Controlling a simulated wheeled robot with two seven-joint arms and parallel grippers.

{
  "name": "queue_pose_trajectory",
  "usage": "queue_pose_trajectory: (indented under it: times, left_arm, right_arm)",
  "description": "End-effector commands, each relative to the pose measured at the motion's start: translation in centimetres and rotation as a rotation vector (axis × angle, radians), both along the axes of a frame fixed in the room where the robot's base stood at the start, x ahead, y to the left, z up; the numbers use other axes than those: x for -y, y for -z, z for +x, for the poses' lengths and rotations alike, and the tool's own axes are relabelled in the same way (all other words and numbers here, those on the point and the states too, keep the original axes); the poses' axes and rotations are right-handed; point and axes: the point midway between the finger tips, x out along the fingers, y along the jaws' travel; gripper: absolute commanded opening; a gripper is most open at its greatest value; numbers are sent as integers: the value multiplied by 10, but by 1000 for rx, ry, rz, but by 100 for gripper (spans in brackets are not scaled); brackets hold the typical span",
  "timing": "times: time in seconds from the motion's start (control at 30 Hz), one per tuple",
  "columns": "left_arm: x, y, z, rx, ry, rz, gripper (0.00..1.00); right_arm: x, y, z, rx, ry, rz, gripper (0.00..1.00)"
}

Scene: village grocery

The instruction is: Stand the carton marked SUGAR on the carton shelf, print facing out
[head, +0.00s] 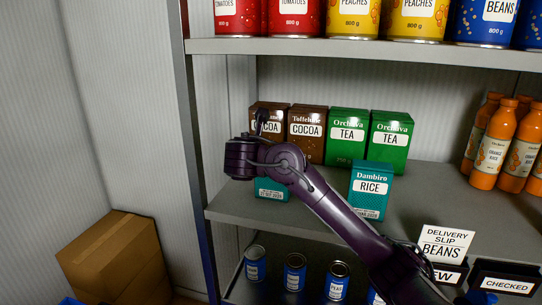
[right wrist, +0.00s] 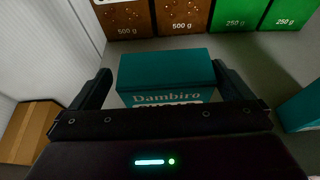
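A teal Dambiro carton (head: 271,190) stands upright on the middle shelf (head: 234,200), at the left, mostly behind my right gripper (head: 262,125) in the head view. In the right wrist view the same carton (right wrist: 166,70) shows its top and its Dambiro front towards me. Its large word is mostly hidden by my gripper body. My right fingers (right wrist: 163,82) lie on either side of the carton, with a narrow gap at its left side; they look slightly open. A matching teal RICE carton (head: 371,190) stands to the right, print out. My left gripper is not in view.
COCOA (head: 306,133) and TEA (head: 389,142) cartons stand in a row behind. Orange bottles (head: 495,144) are at the right. Cans (head: 295,272) stand on the shelf below and more above. A delivery slip reading BEANS (head: 446,244) is at the lower right. The left shelf post (head: 187,150) is close.

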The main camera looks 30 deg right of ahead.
Motion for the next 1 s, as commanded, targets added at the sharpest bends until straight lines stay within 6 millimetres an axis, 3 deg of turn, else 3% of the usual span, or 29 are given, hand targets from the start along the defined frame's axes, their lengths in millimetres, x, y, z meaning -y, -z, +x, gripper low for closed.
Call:
queue_pose_trajectory:
  times: [0.27, 0.67, 0.73, 1.0]
  left_arm:
    - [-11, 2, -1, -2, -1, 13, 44]
    - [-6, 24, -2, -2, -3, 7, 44]
    - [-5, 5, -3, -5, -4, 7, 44]
    - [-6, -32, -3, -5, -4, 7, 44]
  right_arm:
    - [-4, -2, -2, 3, -2, 1, 100]
    - [-54, -27, -44, 8, -4, 4, 100]
    - [-57, -40, -50, 4, 2, -6, 100]
    - [-75, -51, -64, 4, 3, -6, 100]
